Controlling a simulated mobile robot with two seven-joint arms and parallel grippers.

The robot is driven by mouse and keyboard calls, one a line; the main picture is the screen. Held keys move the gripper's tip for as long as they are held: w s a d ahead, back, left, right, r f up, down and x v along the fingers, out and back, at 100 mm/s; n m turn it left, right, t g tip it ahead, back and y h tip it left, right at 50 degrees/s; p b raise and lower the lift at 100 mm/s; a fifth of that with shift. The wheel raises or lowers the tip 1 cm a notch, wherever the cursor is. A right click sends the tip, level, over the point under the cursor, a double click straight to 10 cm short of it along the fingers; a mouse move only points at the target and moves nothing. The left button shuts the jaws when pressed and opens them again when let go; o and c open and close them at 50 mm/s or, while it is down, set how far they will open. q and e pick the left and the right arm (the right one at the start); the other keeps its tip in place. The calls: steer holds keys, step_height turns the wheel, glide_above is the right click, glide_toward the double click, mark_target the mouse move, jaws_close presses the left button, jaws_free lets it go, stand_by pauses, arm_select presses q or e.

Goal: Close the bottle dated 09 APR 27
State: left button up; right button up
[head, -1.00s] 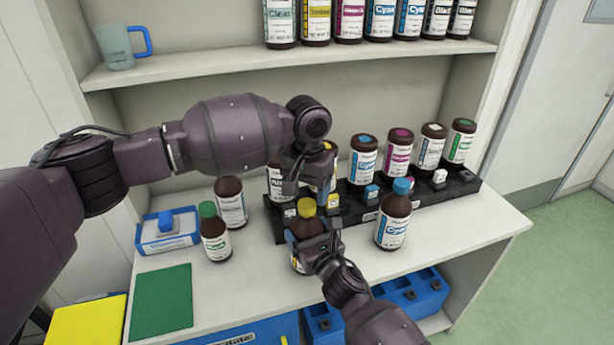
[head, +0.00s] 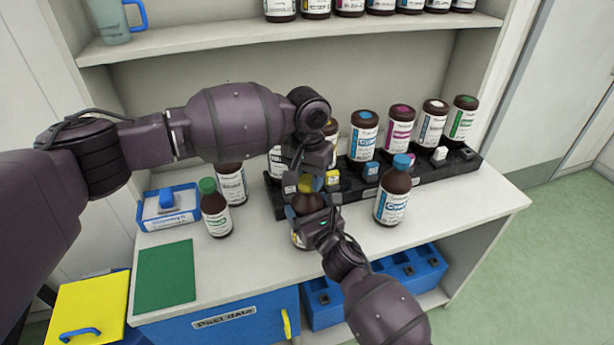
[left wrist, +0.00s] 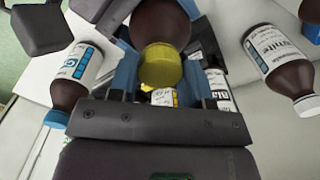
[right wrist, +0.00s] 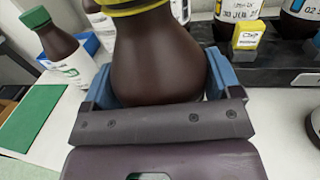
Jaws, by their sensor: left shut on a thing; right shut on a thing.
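A brown bottle with a yellow cap (head: 307,184) stands at the front middle of the bench; its brown body fills the right wrist view (right wrist: 155,55). My right gripper (head: 312,226) is shut around the body from the front; its fingers flank the body in the right wrist view (right wrist: 160,88). My left gripper (head: 308,180) reaches down from above and is shut on the yellow cap, which sits between its fingers in the left wrist view (left wrist: 160,66). The cap is at the bottle's mouth; whether it is tight cannot be told. The bottle's date is hidden.
A green-capped bottle (head: 214,208) and a brown bottle (head: 231,184) stand left, a blue-capped bottle (head: 393,193) right. A black rack (head: 430,180) with several bottles runs behind. A green mat (head: 166,275) lies front left, near a blue-edged tray (head: 168,207).

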arm_select(q)
steer(key=m, duration=0.4)
steer(key=shift+m, duration=0.4)
steer(key=m, duration=0.3)
steer(key=o, duration=1)
steer(key=shift+r, duration=2.25)
steer(key=shift+c, duration=0.4)
steer(key=shift+r+n, duration=1.7)
steer(key=shift+r, duration=0.05)
